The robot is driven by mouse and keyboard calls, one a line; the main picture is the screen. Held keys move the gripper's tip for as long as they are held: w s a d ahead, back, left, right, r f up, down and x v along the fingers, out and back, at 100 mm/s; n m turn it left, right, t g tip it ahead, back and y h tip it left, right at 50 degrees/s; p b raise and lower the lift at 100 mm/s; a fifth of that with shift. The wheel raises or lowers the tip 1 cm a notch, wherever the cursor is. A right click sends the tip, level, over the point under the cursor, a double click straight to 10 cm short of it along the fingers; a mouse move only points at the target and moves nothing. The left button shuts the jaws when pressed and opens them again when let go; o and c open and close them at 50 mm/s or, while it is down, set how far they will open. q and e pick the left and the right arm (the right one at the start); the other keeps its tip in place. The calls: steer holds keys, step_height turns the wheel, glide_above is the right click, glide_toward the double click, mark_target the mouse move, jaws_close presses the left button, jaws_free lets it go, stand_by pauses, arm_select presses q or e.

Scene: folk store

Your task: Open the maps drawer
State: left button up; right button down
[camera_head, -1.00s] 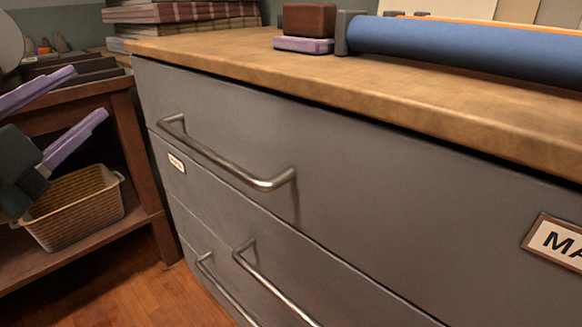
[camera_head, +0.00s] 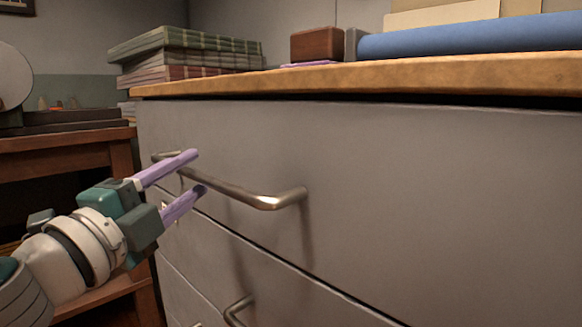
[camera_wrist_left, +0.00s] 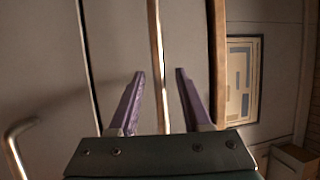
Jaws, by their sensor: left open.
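The grey top drawer (camera_head: 400,200) of the cabinet is shut and carries a long metal bar handle (camera_head: 240,193). My left gripper (camera_head: 195,171) is open at the left part of this handle, one purple finger above the bar and one below. In the left wrist view the handle (camera_wrist_left: 156,60) runs between the two open fingers (camera_wrist_left: 158,95), nearer the left finger. The fingers are apart and not closed on it. The maps label is out of view now. My right gripper is not in view.
A lower drawer handle (camera_head: 238,310) sits below. The wooden countertop (camera_head: 450,75) overhangs the drawer front, with a blue roll (camera_head: 470,40), a brown block (camera_head: 316,44) and stacked books (camera_head: 185,50) on top. A wooden table (camera_head: 60,140) stands at the left.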

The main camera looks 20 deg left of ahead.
arm_select(q)
steer(key=shift+w+r, duration=0.15)
steer(key=shift+w, duration=0.75)
steer(key=shift+c, duration=0.2)
jaws_close()
stand_by(0.6)
